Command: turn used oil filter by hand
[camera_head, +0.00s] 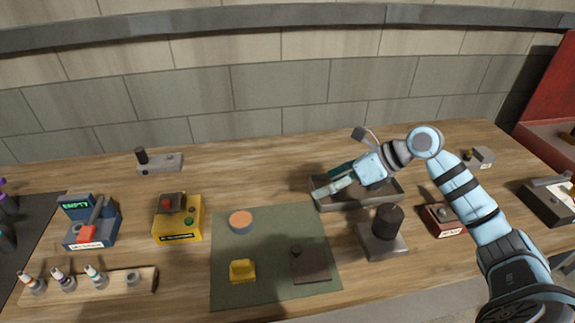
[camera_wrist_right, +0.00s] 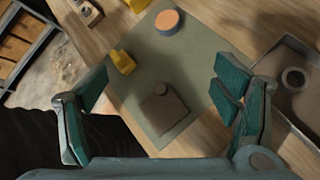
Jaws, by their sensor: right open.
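A dark brown cylinder (camera_head: 388,222), which looks like the used oil filter, stands upright on a grey block (camera_head: 383,243) right of the green mat. I cannot make it out in the right wrist view. My right gripper (camera_head: 326,190) is over the grey tray (camera_head: 350,205), behind and left of the cylinder and apart from it. In the right wrist view its teal fingers are spread wide with nothing between them (camera_wrist_right: 162,75). My left gripper is not in view.
The green mat (camera_head: 275,225) holds an orange-topped disc (camera_head: 241,221), a yellow piece (camera_head: 243,271) and a dark plate with a knob (camera_head: 310,264). A red-brown box (camera_head: 443,219) stands close right of the cylinder. A bottle rack (camera_head: 115,284) is at front left.

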